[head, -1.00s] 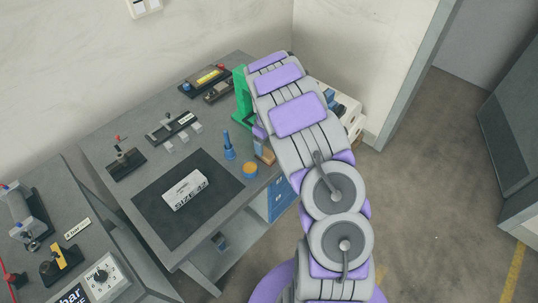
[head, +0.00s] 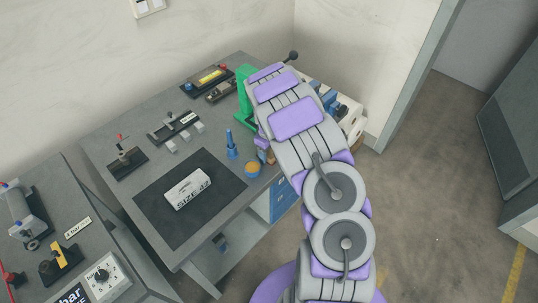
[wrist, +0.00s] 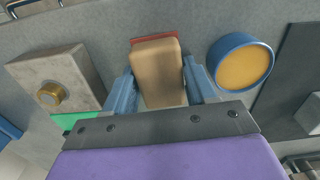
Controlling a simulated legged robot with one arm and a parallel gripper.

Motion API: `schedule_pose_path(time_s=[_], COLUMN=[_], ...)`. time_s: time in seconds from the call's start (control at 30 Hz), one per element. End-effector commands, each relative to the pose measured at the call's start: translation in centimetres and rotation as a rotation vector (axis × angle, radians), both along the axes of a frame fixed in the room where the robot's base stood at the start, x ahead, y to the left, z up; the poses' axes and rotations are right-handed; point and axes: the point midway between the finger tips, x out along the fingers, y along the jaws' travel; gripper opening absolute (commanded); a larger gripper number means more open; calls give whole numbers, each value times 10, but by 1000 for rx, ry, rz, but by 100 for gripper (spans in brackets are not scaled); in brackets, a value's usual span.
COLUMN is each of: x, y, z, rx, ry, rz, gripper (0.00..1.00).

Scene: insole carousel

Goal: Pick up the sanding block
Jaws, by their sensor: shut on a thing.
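The sanding block is a tan block with a red strip along its far edge, seen between my fingers in the wrist view (wrist: 157,78). My gripper (wrist: 159,69) is shut on it, one blue finger on each side. The block's underside is hidden, so I cannot tell whether it still touches the bench. In the head view my gripper is at the bench's right edge, mostly hidden by my arm, and only a small brown part of the block shows.
A round blue tin with an orange top (wrist: 240,63) stands close to the block. A blue bottle (head: 231,146), a green stand (head: 243,97) and a white box marked SIZE 42 (head: 188,188) on a dark mat (head: 150,198) are on the grey bench. A metal block (wrist: 70,78) is left in the wrist view.

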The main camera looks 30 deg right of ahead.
Motion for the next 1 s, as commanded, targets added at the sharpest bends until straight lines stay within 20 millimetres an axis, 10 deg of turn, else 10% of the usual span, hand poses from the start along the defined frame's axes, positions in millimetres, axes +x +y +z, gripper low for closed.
schedule_pose_path(time_s=[1.0], x=[-19], y=[15], z=[38], rx=[4], ry=[4], rz=[0], gripper=[24])
